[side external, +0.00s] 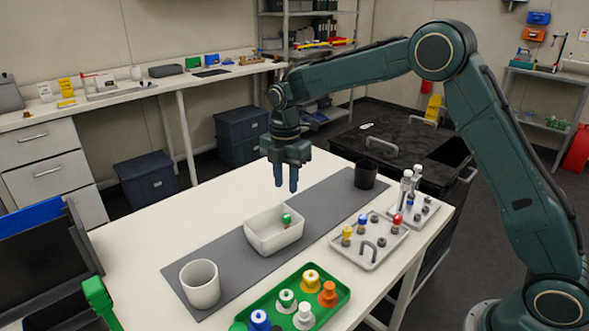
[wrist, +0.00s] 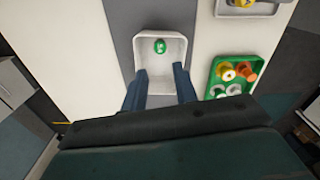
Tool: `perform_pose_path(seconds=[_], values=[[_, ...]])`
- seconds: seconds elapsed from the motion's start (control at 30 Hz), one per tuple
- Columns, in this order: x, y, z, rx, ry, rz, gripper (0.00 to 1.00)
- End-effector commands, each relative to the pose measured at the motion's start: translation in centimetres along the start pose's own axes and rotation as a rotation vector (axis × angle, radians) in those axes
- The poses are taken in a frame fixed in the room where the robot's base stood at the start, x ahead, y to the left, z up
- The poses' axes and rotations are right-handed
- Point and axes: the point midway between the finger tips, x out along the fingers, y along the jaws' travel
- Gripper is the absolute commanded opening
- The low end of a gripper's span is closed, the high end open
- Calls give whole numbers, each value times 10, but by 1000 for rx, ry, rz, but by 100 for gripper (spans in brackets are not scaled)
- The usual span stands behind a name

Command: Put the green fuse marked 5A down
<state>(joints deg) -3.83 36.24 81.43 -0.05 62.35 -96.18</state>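The green fuse (side external: 287,220) is inside the white rectangular bin (side external: 262,240), near one end. In the wrist view the green fuse (wrist: 160,46) shows a pale mark, too small to read, and lies by the far wall of the white bin (wrist: 181,58). My gripper (side external: 285,187) hangs above the bin, fingers pointing down, apart from the fuse. In the wrist view the two fingers of my gripper (wrist: 160,86) are spread with nothing between them.
The bin stands on a grey mat (side external: 330,203) between a white cup (side external: 200,284) and a black cup (side external: 365,176). A green tray (side external: 343,294) holds several coloured pieces. A grey tray with a handle (side external: 372,262) holds coloured fuses. White table is clear at left.

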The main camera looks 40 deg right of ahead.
Motion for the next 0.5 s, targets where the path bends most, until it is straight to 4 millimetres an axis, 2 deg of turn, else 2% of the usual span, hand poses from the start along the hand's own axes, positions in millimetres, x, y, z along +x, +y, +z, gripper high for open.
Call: perform_pose_path(seconds=[0.2,0.5], values=[[-9,0,0,0,0,-1,29],[-9,0,0,0,0,0,29]])
